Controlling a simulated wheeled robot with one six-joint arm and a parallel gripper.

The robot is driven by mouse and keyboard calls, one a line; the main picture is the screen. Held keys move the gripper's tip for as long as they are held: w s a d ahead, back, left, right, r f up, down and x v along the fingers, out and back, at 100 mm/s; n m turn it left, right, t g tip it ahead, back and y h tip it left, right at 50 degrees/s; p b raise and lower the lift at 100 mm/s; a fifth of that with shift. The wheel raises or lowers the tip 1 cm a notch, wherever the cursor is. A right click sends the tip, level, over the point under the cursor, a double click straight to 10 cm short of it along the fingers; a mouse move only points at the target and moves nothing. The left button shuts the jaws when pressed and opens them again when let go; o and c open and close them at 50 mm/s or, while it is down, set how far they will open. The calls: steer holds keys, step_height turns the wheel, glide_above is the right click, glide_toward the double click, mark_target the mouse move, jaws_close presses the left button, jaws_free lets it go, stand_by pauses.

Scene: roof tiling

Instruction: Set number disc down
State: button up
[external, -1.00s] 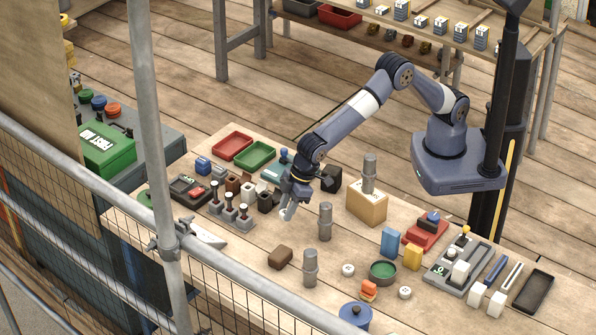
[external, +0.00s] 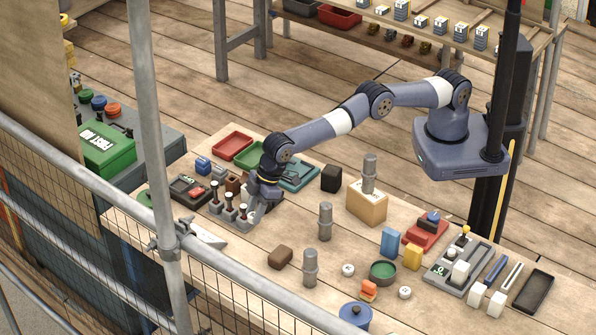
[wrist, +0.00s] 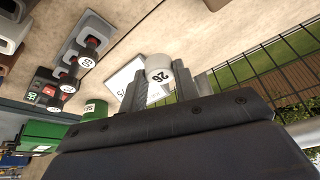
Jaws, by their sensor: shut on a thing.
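My gripper (external: 262,208) is low over the left part of the table, right beside a row of grey stands with dark posts (external: 229,206). In the wrist view, the fingers of my gripper (wrist: 165,88) are closed on a pale, round number disc (wrist: 158,68). Its face carries a dark number that looks like 26, turned in the picture. The disc cannot be made out in the external view. Whether it touches anything below is unclear. The stands show in the wrist view (wrist: 85,45) with white, numbered round tops.
A white angled plate (external: 203,233) lies near the table's front-left edge, by the fence; it also shows behind the disc (wrist: 122,80). Red (external: 232,145) and green (external: 250,154) trays lie behind. Grey cylinders (external: 325,222) stand to the right. Open tabletop lies between.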

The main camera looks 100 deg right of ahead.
steer(key=shift+w+f, duration=0.2)
steer(key=shift+w, duration=0.05)
steer(key=b, duration=0.5)
glide_above(251, 248)
steer(key=s, duration=0.1)
steer(key=f, duration=0.5)
steer(key=shift+s+d, duration=0.15)
steer(key=shift+d, duration=0.1)
steer(key=shift+f, duration=2.35)
steer(key=shift+f, duration=0.1)
steer(key=shift+f, duration=0.15)
steer(key=o, duration=0.9)
steer(key=shift+o, duration=0.2)
steer(key=shift+s+r, duration=0.1)
steer(key=shift+r, duration=0.65)
steer(key=b+v, duration=0.2)
steer(key=v, duration=0.9)
